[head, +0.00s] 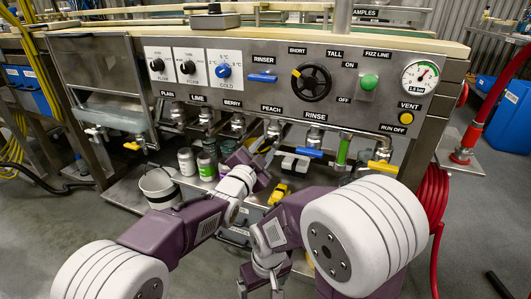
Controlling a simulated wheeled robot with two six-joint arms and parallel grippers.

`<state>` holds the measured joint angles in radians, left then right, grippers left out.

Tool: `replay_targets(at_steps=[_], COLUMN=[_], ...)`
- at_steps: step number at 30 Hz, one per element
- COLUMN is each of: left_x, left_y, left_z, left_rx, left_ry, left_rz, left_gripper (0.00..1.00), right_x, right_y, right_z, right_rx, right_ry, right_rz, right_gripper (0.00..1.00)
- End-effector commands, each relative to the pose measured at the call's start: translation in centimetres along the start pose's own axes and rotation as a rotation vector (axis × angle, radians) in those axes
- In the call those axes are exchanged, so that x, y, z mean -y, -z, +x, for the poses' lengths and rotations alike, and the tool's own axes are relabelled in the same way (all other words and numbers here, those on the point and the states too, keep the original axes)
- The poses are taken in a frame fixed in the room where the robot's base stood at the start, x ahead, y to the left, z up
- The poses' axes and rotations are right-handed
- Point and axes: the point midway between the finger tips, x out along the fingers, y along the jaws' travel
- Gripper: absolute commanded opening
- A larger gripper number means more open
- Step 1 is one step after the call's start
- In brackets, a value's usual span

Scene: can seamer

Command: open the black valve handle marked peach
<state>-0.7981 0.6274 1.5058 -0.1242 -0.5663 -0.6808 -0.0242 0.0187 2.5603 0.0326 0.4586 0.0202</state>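The PEACH label (271,108) is on the steel front panel, right of BERRY and left of RINSE. The valve under it (271,130) is partly hidden by my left gripper, and its handle is too small to make out clearly. My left gripper (262,146) is up at this valve, its tips at or just below it. I cannot tell whether they touch the handle or how far apart they are. My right gripper (262,285) hangs low at the bottom edge, away from the valves, its tips partly cut off.
Valves for PLAIN, LIME and BERRY (206,120) sit close to the left. A blue rinse handle (309,152) and a yellow handle (382,167) are to the right. Cans (187,162), a bucket (158,188) and a yellow object (278,194) stand below. A red hose (432,200) coils at right.

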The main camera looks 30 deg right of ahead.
Motion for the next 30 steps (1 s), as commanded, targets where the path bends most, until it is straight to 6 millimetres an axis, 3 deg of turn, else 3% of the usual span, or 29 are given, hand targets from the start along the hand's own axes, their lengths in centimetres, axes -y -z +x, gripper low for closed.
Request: replay_targets(at_steps=[4,12,13,16,17,30], left_x=[-0.05,0.05,0.05,0.05,0.05,0.18], left_y=[-0.07,0.01,0.01,0.01,0.01,0.14], left_z=[1.07,1.28,1.27,1.26,1.26,1.26], left_rx=[0.000,0.001,0.001,0.001,0.001,0.001], left_ry=[0.000,0.000,0.000,0.000,0.000,0.000], left_rz=[0.000,0.000,0.000,0.000,0.000,-0.068], left_gripper=[0.33,0.33,0.30,0.03,0.00,0.00], right_x=[0.00,0.00,0.00,0.00,0.00,0.02], right_y=[-0.04,-0.04,-0.04,-0.04,-0.04,0.03], right_z=[0.47,0.44,0.44,0.44,0.44,-0.30], right_rx=[0.000,0.000,0.000,0.000,0.000,0.000], right_ry=[0.000,0.000,0.000,0.000,0.000,0.000], right_rz=[0.000,-0.001,-0.001,-0.001,-0.001,-0.001], right_gripper=[0.91,0.91,0.91,0.91,0.91,0.91])
